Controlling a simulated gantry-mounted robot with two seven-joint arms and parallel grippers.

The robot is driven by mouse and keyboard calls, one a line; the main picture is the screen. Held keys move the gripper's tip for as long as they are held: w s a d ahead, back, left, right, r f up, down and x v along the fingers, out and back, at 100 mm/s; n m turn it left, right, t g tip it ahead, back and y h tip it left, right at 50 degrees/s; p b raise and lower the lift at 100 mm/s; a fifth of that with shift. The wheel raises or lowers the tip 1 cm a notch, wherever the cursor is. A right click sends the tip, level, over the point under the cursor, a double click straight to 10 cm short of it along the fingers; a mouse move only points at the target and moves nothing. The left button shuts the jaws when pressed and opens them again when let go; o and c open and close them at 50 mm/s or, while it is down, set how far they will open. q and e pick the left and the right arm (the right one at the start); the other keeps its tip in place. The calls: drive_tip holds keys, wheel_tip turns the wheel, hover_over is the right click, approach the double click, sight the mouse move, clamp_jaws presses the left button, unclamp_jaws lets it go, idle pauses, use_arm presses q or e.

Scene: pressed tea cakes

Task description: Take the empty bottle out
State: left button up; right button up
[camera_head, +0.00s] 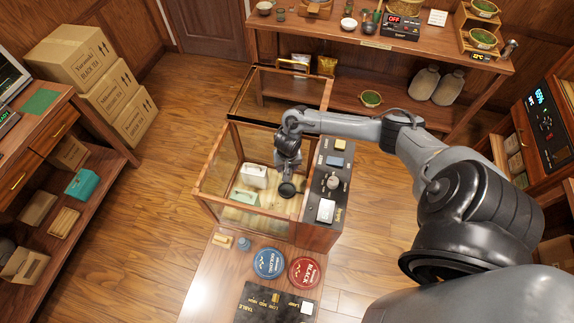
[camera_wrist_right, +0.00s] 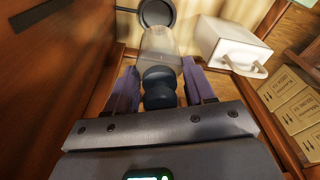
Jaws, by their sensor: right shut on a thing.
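The bottle (camera_wrist_right: 162,45) has a clear, empty-looking body and a dark blue stopper-like end (camera_wrist_right: 159,84). In the right wrist view my right gripper (camera_wrist_right: 160,85) is shut on this dark end, with one finger on each side. In the head view my right gripper (camera_head: 288,160) reaches down inside a wood-framed glass case (camera_head: 217,215), whose glass lid (camera_head: 280,95) stands open. The bottle cannot be made out clearly there. A round black piece (camera_head: 287,189) shows just below the gripper; it also appears beyond the bottle in the right wrist view (camera_wrist_right: 157,12). My left gripper is not in view.
Inside the case are a white box with a handle (camera_head: 253,176) and a pale green block (camera_head: 243,197). A control panel (camera_head: 333,182) borders the case's right side. Blue (camera_head: 268,263) and red (camera_head: 304,272) round tins stand on the front table. Open floor lies left.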

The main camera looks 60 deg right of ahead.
wheel_tip(320, 180, up, 9)
drive_tip(key=p, duration=0.8)
wheel_tip(320, 180, up, 14)
drive_tip(key=shift+f, duration=0.1)
idle(0.5)
